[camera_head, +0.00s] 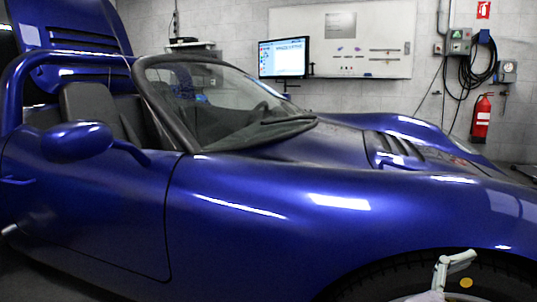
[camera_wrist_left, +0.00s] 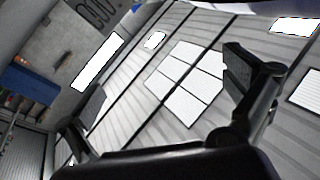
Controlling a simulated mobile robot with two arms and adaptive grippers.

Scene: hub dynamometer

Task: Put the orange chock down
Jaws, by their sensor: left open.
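My left gripper (camera_wrist_left: 165,80) shows in the left wrist view with its two dark fingers spread wide apart. Nothing is between them; behind them are only the ceiling and a wall. The left gripper does not show in the head view. I cannot make out the orange chock in either view.
A blue open sports car (camera_head: 240,210) fills most of the head view, close in front of me. A monitor (camera_head: 284,58), a whiteboard (camera_head: 350,25) and a red fire extinguisher (camera_head: 481,118) are at the back wall. Little free floor shows.

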